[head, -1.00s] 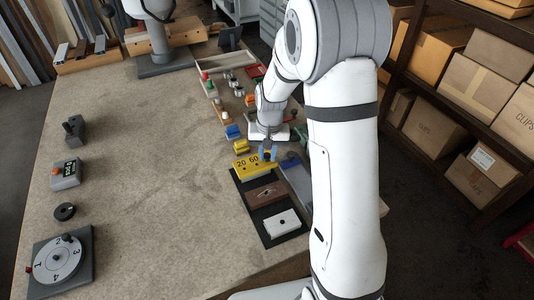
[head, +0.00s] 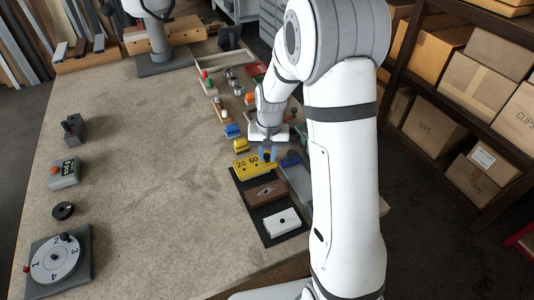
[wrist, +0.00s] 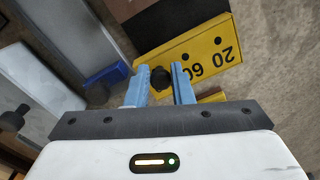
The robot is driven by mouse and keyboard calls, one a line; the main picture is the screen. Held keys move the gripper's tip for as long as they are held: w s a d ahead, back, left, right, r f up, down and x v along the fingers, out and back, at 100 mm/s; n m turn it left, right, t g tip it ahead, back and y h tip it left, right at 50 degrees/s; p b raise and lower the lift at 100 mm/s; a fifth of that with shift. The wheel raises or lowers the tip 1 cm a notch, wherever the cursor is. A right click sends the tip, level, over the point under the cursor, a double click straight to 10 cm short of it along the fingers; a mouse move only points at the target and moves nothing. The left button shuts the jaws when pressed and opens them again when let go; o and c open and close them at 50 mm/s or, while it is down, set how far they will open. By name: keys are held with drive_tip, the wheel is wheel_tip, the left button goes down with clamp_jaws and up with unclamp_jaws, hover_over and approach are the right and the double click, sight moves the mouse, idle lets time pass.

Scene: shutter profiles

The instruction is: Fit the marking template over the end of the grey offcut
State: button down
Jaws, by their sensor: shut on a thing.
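The yellow plate marked 20 and 60, which I take for the marking template (head: 246,169), is at the far end of a black mat. It also shows in the wrist view (wrist: 208,50). My gripper (head: 267,152) is over its right end. In the wrist view, the blue fingers (wrist: 160,84) are shut on its black knob (wrist: 160,77). I cannot tell whether the plate is lifted. A long grey piece (wrist: 85,35), perhaps the grey offcut, lies beside the black mat in the wrist view. In the head view my arm hides most of it.
The black mat (head: 253,216) also holds a brown block (head: 265,193) and a white block (head: 282,223). A blue piece (wrist: 105,77) is near the grey piece's end. Several small coloured parts stand beyond the gripper. A dial (head: 57,262) is at left. The middle of the bench (head: 150,170) is clear.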

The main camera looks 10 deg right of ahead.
drive_tip(key=shift+f+b, duration=0.5)
drive_tip(key=shift+f, duration=0.2)
drive_tip(key=c, duration=1.2)
unclamp_jaws()
drive_tip(key=shift+r, duration=0.1)
